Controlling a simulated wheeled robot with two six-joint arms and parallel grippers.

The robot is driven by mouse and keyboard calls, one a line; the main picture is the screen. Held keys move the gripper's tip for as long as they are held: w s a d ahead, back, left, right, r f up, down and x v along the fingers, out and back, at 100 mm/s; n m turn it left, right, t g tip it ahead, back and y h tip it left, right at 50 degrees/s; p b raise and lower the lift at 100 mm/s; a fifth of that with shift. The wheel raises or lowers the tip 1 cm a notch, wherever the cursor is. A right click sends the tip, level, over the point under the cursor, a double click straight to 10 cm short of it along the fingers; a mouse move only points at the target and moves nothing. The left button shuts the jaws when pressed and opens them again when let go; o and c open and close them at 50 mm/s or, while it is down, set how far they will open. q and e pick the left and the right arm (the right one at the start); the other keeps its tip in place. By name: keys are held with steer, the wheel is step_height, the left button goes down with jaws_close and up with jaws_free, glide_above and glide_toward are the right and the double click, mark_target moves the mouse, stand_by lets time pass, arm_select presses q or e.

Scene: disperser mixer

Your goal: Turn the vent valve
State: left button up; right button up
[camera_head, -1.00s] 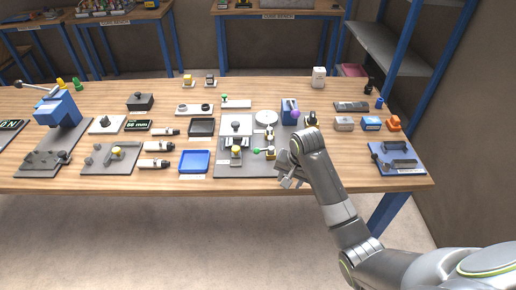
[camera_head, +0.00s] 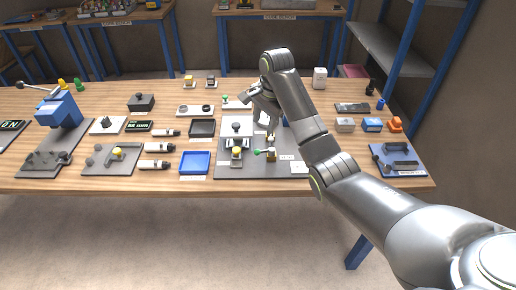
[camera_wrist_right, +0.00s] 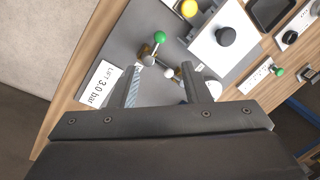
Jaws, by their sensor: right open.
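A small valve with a green ball-ended lever (camera_head: 258,151) stands on the grey base plate (camera_head: 229,171) of the mixer station. In the right wrist view the green ball (camera_wrist_right: 160,37) sits on a thin stem beside metal fittings, above a label reading "LIFT 3.0 bar" (camera_wrist_right: 103,84). I cannot read a label naming the vent valve. My right gripper (camera_head: 264,115) is over the station, behind the green lever in the head view. In the wrist view its fingers (camera_wrist_right: 160,72) are apart with fittings visible between and beyond them. My left gripper is not in view.
A white block with a black knob (camera_head: 236,128) and a yellow-topped part (camera_head: 236,155) stand close by on the plate. A second green-knobbed part (camera_head: 224,99) is farther back. A blue tray (camera_head: 195,162) lies to the left. My right arm hides part of the station.

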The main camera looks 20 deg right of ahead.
mark_target(257, 150)
steer(key=f, duration=0.3)
steer(key=w+f, duration=0.1)
steer(key=f, duration=0.3)
steer(key=w+a+f+p, duration=0.1)
steer(key=f, duration=0.3)
steer(key=shift+f, duration=0.1)
steer(key=shift+w+a+f, duration=0.1)
steer(key=shift+w+f, duration=0.05)
steer(key=shift+f, duration=0.85)
jaws_close()
